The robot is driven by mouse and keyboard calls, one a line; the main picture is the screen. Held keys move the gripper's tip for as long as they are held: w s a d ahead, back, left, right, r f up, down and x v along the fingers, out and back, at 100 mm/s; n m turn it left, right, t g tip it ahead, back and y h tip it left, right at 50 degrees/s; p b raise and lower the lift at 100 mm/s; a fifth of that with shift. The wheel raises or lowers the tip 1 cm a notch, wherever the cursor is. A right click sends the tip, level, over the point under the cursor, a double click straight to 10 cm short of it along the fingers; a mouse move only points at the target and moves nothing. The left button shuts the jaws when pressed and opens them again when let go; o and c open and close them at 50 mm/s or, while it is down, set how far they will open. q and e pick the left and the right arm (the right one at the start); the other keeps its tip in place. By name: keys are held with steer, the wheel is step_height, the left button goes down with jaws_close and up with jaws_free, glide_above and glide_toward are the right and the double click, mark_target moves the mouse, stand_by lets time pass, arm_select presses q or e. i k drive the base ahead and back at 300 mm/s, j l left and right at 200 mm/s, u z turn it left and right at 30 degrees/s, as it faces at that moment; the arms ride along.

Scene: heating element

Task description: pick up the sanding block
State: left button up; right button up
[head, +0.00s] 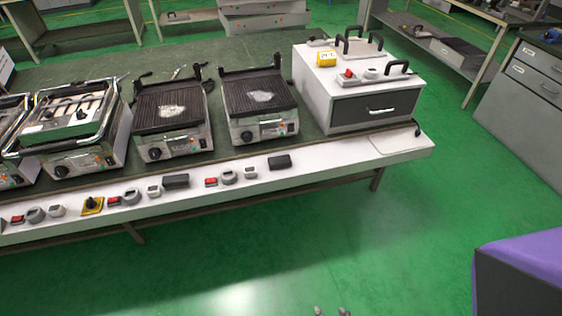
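No object is clearly recognisable as the sanding block. Small dark blocks lie on the white front ledge of the bench, one left of centre (176,181) and one further right (279,162); I cannot tell whether either is the sanding block. Two small grey tips (331,311) show at the bottom edge, apart from each other and far from the bench. They look like fingertips of my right gripper, but too little shows to tell its opening. My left gripper is out of view.
Several contact grills (172,118) stand on the long bench (404,151). A white heating unit (310,88) with a dark drawer stands at its right end. A purple-topped box (525,265) is at lower right. Green floor (400,240) in front is clear.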

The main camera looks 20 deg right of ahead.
mark_target(285, 160)
steer(key=i+l+u, duration=0.3)
steer(key=l, duration=0.25)
steer(key=i+l+u, duration=0.1)
steer(key=l+u, duration=0.15)
steer(key=l, duration=0.35)
steer(key=i+l+u, duration=0.1)
steer(key=l+u, duration=0.2)
steer(key=l, duration=0.3)
steer(key=l+u, duration=0.3)
steer(key=l, duration=0.35)
